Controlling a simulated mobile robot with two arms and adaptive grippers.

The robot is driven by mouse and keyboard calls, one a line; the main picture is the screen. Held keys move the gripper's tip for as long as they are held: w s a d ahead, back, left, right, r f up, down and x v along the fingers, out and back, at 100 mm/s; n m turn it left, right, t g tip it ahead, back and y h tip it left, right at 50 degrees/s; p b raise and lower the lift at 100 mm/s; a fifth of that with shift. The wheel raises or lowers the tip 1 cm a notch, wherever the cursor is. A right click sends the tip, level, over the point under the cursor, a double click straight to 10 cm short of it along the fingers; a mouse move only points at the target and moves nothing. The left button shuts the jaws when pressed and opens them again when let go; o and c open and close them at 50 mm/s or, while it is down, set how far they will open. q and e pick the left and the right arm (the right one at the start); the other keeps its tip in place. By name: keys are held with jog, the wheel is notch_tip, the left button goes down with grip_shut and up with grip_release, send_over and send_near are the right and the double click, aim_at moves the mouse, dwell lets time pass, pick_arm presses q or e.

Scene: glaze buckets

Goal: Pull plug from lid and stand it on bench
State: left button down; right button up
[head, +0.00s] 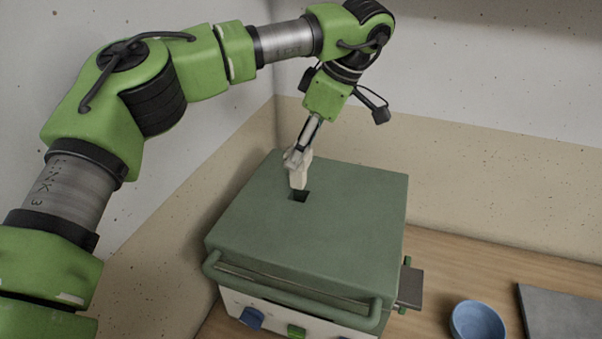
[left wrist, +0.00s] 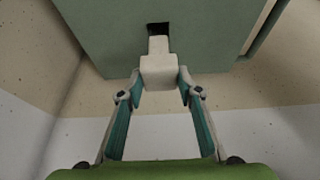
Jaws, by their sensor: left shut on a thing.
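The pale plug (head: 298,177) is between the fingers of my left gripper (head: 299,156), which is shut on it. The plug is roughly upright over the square dark hole (head: 301,196) in the green lid (head: 345,215). In the left wrist view the plug's block (left wrist: 158,71) sits between the fingertips, and its narrower stem points at the hole (left wrist: 158,29). Dark opening shows beside the stem's end; I cannot tell whether the tip is fully clear of the hole. The wooden bench (head: 450,262) shows right of the box under the lid. My right gripper is not in view.
A bar handle (head: 290,296) runs along the lid's front, above a blue knob (head: 251,318) and a green switch (head: 296,331). A grey bracket (head: 410,287) juts out at right. A blue bowl (head: 478,320) and grey slab (head: 562,312) stand on the bench; bare wood lies behind them.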

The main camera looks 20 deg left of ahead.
pick_arm(q)
jog(key=shift+r, duration=0.85)
jog(key=shift+r, duration=0.1)
jog(key=shift+r+p, duration=0.8)
jog(key=shift+p, duration=0.1)
notch_tip(320, 180, up, 7)
jog(key=p, duration=0.6)
jog(key=shift+f+p, duration=0.15)
jog(key=shift+p, duration=0.2)
jog(key=shift+f, duration=0.15)
